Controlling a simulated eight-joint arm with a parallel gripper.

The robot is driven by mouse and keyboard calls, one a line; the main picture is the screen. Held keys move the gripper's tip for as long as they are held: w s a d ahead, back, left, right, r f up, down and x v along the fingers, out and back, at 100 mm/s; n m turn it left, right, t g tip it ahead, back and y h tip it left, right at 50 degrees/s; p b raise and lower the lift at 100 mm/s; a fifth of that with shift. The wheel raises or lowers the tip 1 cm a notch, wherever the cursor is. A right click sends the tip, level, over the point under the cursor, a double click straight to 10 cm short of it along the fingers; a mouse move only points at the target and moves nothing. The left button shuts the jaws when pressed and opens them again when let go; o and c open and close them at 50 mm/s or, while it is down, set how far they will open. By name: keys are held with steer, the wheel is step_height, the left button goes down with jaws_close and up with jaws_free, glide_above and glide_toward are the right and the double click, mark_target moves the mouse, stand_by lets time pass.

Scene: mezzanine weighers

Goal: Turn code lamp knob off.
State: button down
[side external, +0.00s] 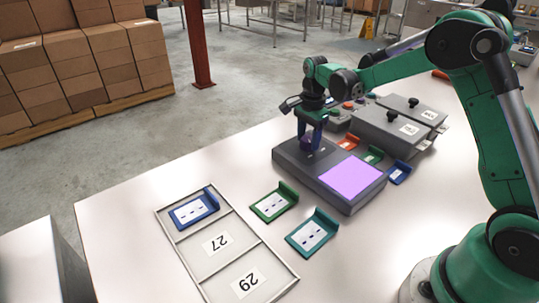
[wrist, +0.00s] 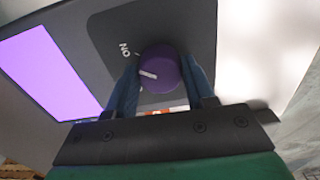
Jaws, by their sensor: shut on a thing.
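The code lamp is a dark grey box (side external: 350,201) on the table with a glowing violet panel (side external: 352,181). The panel is lit in the wrist view (wrist: 45,72) too. The purple knob (wrist: 160,70) sits on a darker plate. Its white line (wrist: 148,74) points to the left in the wrist view, below the "ON" lettering (wrist: 125,49). Any other lettering by the knob is mostly hidden. My gripper (side external: 309,141) reaches down over the box, its blue fingers (wrist: 160,85) on either side of the knob, shut on it.
A tray (side external: 207,280) with cells marked 27 and 29 lies at the front, holding a blue tag holder (side external: 194,210). Green (side external: 274,203) and teal (side external: 312,234) holders lie beside it. Grey lidded boxes (side external: 390,130) and smaller coloured holders stand behind the lamp.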

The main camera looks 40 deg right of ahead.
mark_target(308, 138)
steer(key=shift+n, duration=0.3)
steer(key=n, duration=1.3)
stand_by(0.6)
steer(key=shift+c, duration=1.5)
jaws_free()
steer(key=shift+r, duration=2.8)
